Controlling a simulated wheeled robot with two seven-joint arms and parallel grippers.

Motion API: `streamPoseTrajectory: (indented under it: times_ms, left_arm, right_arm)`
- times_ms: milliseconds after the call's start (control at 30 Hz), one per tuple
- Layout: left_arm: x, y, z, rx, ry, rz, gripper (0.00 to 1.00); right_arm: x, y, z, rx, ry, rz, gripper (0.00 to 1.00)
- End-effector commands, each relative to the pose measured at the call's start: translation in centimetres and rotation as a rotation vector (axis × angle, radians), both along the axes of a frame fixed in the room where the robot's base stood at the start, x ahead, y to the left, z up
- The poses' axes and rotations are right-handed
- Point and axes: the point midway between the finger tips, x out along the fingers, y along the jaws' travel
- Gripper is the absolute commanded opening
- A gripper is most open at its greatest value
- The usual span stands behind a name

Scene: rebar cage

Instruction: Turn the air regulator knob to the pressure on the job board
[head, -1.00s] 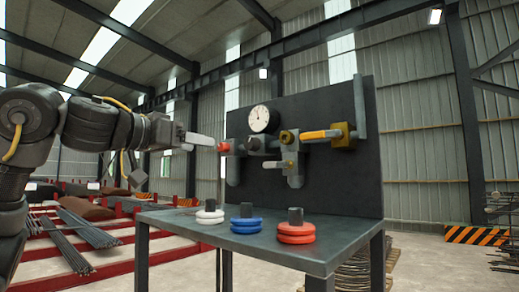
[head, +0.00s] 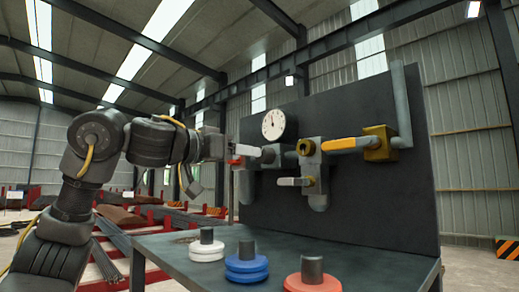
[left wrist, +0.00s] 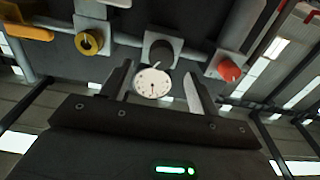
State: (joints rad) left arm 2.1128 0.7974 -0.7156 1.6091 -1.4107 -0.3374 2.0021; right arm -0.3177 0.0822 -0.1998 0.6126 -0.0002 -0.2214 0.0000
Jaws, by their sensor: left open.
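A dark round knob (left wrist: 160,50) sits on a grey block of the pipework, with the white dial gauge (left wrist: 152,83) beside it. The gauge (head: 273,124) also shows in the head view, above the pipe on the dark panel. My left gripper (head: 250,152) is open at the left part of the pipework. In the left wrist view its two fingers (left wrist: 157,88) stand apart on either side of the gauge and just short of the dark knob, with nothing between them held. A red knob (left wrist: 229,71) lies to the right there. No job board is readable. My right gripper is out of view.
A yellow ring fitting (left wrist: 88,43) and a yellow-orange lever (head: 340,144) are on the same pipe. A smaller lever (head: 292,181) hangs below. The table (head: 170,245) carries white (head: 207,250), blue (head: 246,267) and red (head: 312,283) ring stacks on posts.

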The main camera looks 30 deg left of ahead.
Motion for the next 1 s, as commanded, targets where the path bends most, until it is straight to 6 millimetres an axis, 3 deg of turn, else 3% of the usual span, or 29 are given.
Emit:
streamPoseTrajectory:
  times_ms: [33, 300, 500, 767, 1000]
  left_arm:
    - [1.0, -0.3, 0.6, -0.001, 0.003, 0.002, 0.6]
    - [4.8, -1.5, 0.4, -0.001, 0.0, 0.004, 0.6]
    - [6.0, -1.9, 0.2, -0.001, -0.001, 0.005, 0.6]
    - [6.1, -1.9, 0.1, -0.001, -0.002, 0.005, 0.6]
    - [6.0, -1.9, 0.1, -0.001, -0.002, 0.005, 0.3]
  right_arm:
    - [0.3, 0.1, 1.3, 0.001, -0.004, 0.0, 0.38]
    - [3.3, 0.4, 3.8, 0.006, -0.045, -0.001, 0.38]
    - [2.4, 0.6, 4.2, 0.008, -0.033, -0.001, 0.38]
    - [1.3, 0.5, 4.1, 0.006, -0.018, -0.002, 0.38]
    - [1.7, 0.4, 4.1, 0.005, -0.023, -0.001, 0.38]
